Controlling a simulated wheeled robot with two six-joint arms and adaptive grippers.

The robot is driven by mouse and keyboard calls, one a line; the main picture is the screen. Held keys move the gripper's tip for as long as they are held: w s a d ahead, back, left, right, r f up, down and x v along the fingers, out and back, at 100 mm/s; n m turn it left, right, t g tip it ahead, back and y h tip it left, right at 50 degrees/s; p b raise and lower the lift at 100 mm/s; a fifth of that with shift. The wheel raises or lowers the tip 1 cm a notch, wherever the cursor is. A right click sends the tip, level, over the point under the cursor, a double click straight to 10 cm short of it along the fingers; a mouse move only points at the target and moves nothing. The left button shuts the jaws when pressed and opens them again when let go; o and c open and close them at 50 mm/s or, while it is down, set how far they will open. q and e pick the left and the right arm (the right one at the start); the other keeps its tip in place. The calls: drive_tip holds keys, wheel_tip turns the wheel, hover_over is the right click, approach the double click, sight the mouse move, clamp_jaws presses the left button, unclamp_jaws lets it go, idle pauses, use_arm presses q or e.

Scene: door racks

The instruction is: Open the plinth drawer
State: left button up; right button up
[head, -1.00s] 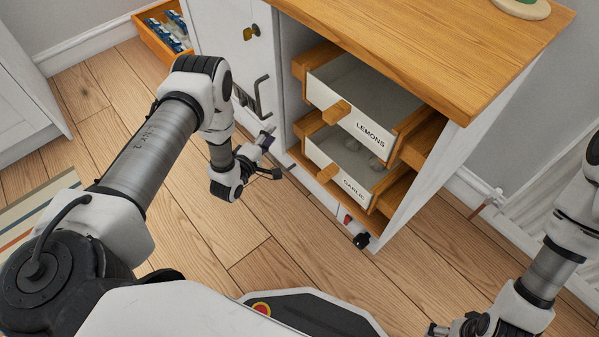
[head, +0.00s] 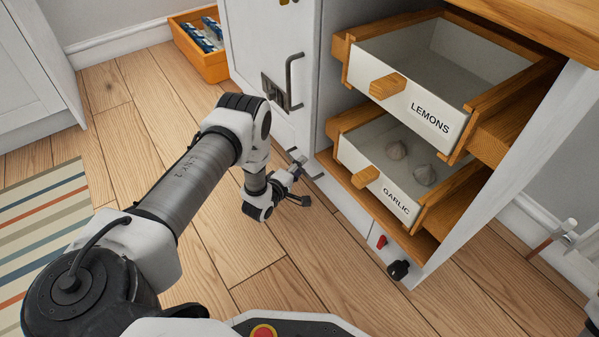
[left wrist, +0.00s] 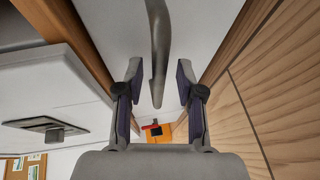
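The plinth drawer is the low white front (head: 352,212) under the cabinet, just above the floor. It has a grey bar handle, which shows large in the left wrist view (left wrist: 158,30). In the head view the handle is partly hidden by my left gripper (head: 292,173), which is low beside the plinth. In the left wrist view the two fingers of my left gripper (left wrist: 158,78) are apart, one on each side of the handle's end, with gaps visible. The plinth front looks flush with the cabinet. My right gripper is not in view.
Above the plinth, the LEMONS drawer (head: 437,122) and GARLIC drawer (head: 397,200) stick out. A white door with a bar handle (head: 290,82) is left of them. An orange drawer (head: 208,68) stands out at the back. A red piece (head: 381,242) and black knob (head: 398,270) are low right.

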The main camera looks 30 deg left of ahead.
use_arm(q)
clamp_jaws()
